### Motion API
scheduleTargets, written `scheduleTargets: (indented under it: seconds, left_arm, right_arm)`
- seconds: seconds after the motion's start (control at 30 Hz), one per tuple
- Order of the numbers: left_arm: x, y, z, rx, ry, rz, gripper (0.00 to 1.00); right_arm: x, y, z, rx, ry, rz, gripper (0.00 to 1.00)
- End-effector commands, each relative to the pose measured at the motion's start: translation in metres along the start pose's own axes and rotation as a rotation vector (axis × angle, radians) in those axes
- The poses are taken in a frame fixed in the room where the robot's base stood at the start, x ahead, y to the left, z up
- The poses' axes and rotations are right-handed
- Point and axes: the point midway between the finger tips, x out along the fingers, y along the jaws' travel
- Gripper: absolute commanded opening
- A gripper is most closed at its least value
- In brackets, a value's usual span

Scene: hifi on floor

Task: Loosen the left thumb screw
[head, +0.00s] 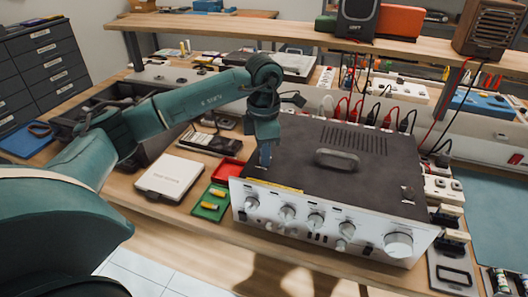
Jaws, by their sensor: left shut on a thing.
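The hifi amplifier (300,160), with a dark top and a silver front with several knobs, sits on the wooden workbench. My left gripper (265,157) points down at the left front part of its top. It is shut at the place of the left thumb screw, which the fingers hide. The matching right thumb screw (408,192) stands at the right front of the top, apart from the gripper. My right gripper is not in view.
A dark handle (337,159) rises from the top's middle. Red tray (227,171), green tray (211,203) and white box (170,177) lie left of the amplifier. Cables run behind it. A raised shelf (290,31) carries speakers.

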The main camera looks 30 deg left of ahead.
Motion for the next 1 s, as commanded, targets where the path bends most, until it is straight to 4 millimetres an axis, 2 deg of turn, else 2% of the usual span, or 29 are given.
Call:
scheduleTargets:
  seconds: [1.0]
  left_arm:
    - [-0.0007,-0.0002,0.0004,-0.964,-0.001,0.002,0.0]
  right_arm:
    - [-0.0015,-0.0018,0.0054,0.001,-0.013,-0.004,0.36]
